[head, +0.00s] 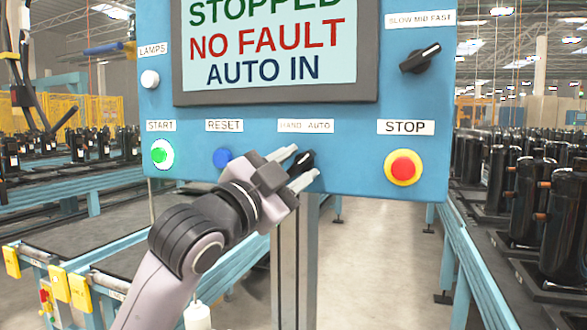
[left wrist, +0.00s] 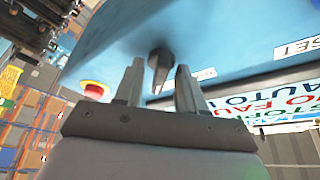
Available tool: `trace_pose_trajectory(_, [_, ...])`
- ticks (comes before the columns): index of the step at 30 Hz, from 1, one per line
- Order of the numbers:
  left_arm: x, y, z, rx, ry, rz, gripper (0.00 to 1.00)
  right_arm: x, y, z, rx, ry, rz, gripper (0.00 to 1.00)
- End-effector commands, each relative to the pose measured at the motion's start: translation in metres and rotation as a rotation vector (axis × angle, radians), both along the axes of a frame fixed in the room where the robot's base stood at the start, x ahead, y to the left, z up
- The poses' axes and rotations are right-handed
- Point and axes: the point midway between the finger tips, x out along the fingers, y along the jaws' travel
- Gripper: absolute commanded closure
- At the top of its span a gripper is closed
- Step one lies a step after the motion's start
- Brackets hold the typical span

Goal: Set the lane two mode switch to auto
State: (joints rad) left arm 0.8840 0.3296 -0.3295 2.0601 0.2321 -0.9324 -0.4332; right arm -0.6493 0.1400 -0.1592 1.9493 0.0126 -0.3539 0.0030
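The mode switch (head: 305,159) is a small black knob under the HAND AUTO label (head: 305,126) on the blue panel. My left gripper (head: 303,163) is in front of it, its fingers partly covering the knob, so its setting is hard to read. In the left wrist view, the black knob (left wrist: 159,66) stands between the open fingertips (left wrist: 160,67), with a visible gap to each finger. The display (head: 275,50) reads STOPPED, NO FAULT, AUTO IN. My right gripper is not in view.
The red STOP button (head: 403,167) is right of the switch; the blue RESET button (head: 223,158) and lit green START button (head: 162,154) are left. A black speed knob (head: 421,58) is higher up. Conveyors with black compressors (head: 538,200) run on both sides.

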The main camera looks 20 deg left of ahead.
Motion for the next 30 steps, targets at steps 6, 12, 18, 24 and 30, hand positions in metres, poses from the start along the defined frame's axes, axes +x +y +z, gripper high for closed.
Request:
trace_pose_trajectory(6, [-0.006, 0.003, -0.003, -0.001, 0.001, 0.0, 0.61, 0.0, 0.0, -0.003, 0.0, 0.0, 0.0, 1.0])
trace_pose_trajectory(12, [-0.031, 0.011, -0.011, 0.001, -0.002, 0.002, 0.61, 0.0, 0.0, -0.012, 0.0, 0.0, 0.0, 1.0])
trace_pose_trajectory(18, [-0.054, 0.019, -0.017, 0.0, -0.002, 0.0, 0.61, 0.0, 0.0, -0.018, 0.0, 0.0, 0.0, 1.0])
trace_pose_trajectory(24, [-0.065, 0.022, -0.019, 0.0, 0.0, 0.0, 0.61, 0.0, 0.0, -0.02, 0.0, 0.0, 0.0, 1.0])
trace_pose_trajectory(30, [-0.066, 0.022, -0.019, 0.0, 0.0, 0.0, 0.61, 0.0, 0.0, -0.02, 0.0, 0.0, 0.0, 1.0])
